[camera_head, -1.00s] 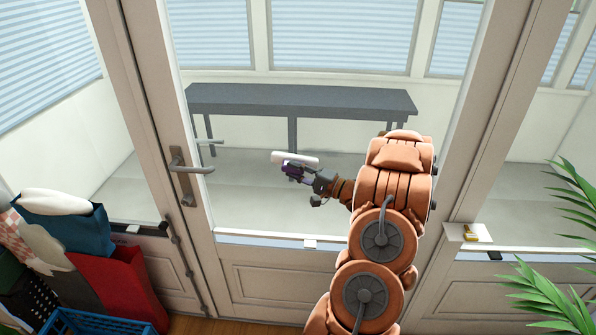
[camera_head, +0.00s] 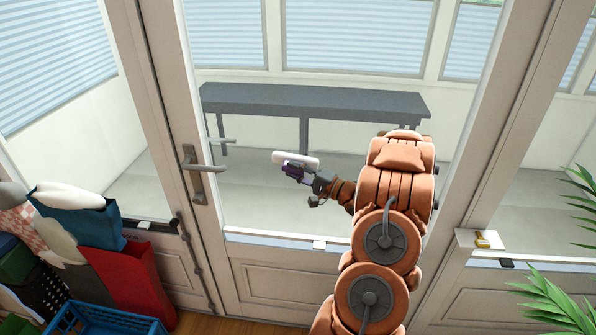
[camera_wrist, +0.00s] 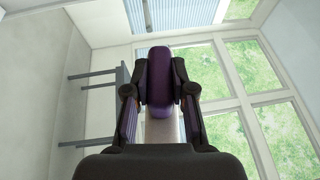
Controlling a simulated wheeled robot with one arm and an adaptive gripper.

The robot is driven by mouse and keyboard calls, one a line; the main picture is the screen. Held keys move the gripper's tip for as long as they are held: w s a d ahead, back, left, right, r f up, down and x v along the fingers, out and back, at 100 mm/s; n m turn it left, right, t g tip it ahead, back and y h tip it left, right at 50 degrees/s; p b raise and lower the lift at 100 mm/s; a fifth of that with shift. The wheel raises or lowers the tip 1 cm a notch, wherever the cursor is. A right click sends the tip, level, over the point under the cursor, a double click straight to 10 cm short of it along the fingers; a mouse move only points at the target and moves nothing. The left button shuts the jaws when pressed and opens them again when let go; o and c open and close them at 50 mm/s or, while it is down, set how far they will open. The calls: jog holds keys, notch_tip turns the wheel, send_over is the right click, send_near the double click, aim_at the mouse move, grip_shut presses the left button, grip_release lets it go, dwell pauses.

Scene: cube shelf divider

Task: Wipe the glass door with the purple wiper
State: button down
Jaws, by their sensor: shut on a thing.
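My gripper (camera_head: 308,180) is shut on the purple wiper (camera_head: 293,171), which has a white head (camera_head: 296,160). The wiper is held up in front of the glass door (camera_head: 260,205), its white head lying roughly level across the lower middle of the pane. I cannot tell whether the head touches the glass. In the wrist view the purple wiper handle (camera_wrist: 159,80) sits between the two dark fingers of my gripper (camera_wrist: 157,95).
The door handle (camera_head: 203,170) is on the door's left frame. Bags (camera_head: 128,285) and a blue crate (camera_head: 108,318) stand at lower left. A plant (camera_head: 560,300) is at lower right. A small ledge (camera_head: 470,241) juts from the right frame. A grey bench (camera_head: 320,102) stands behind the glass.

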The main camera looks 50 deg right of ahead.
jog(key=shift+r, duration=0.1)
jog(key=shift+r, duration=0.75)
jog(key=shift+s, duration=0.15)
jog(key=shift+s+d, duration=0.9)
jog(key=shift+s, duration=0.2)
jog(key=shift+s+d, duration=0.5)
jog(key=shift+s, duration=0.25)
jog(key=shift+s+d, duration=0.45)
jog(key=shift+s, duration=0.25)
jog(key=shift+s+d, duration=0.5)
jog(key=shift+s, duration=0.2)
jog(key=shift+s+d, duration=0.45)
jog(key=shift+s, duration=0.25)
